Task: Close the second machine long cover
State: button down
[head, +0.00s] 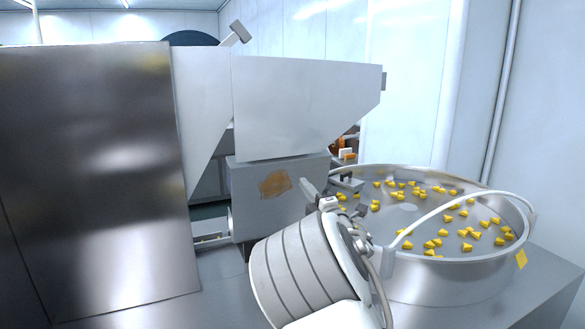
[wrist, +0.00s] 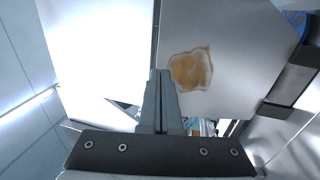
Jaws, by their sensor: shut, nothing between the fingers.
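A long grey cover (head: 305,105) with a slanted right end sits on top of the machine, above a grey box-shaped housing (head: 245,210). I cannot tell for sure that it is the long cover of the second machine, or whether it is fully down. The housing bears a brown patch (head: 275,184), which also shows in the wrist view (wrist: 190,69). My gripper (head: 307,187) is in front of the housing's right side, below the cover. In the wrist view its two fingers (wrist: 160,75) are together and empty, pointing toward the housing; contact cannot be told.
A round steel bowl (head: 440,285) with many yellow pieces and a curved white rail (head: 455,198) stands at right, close to my arm. A large steel panel (head: 95,180) fills the left. A bare metal surface (head: 215,290) lies in front. White walls stand behind.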

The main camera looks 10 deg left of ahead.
aim_at(288, 162)
jog(key=p+x, duration=0.2)
jog(key=x, duration=0.7)
jog(key=shift+w+a+r, duration=0.1)
jog(key=shift+w+r, duration=0.05)
jog(key=shift+w, duration=0.1)
jog(key=shift+w+a+r+p, duration=0.25)
jog(key=shift+p, duration=0.15)
jog(key=shift+w+a+r+g+h+p, duration=0.3)
jog(key=shift+w+a+g+p, duration=0.1)
jog(key=shift+w+a+p, duration=0.5)
jog(key=shift+w+p, duration=0.3)
jog(key=shift+f, duration=0.15)
